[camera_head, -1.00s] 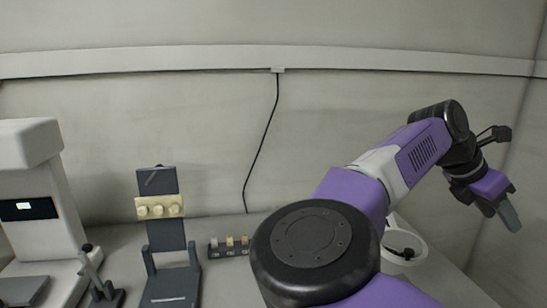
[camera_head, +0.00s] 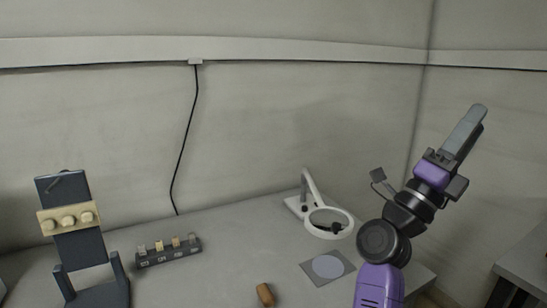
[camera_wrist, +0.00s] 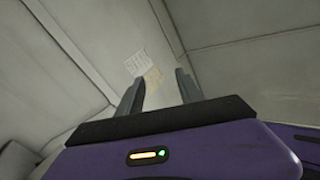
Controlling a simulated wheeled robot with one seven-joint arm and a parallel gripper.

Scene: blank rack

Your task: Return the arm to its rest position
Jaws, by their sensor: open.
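My gripper (camera_head: 468,130) is raised above the right end of the bench in the head view, with its fingers pointing up and to the right. It is clear of the bench and of everything on it. In the wrist view my gripper (camera_wrist: 158,88) shows two grey fingers spread apart, with nothing between them. Behind the fingers are only pale wall panels and a faint printed patch (camera_wrist: 140,63).
On the bench (camera_head: 215,275) stand a dark rack with a cream block (camera_head: 68,217), a small tray of blocks (camera_head: 168,251), a white ring magnifier (camera_head: 345,215), a grey pad with a disc (camera_head: 327,267) and a brown piece (camera_head: 265,294). Another table (camera_head: 525,262) is at right.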

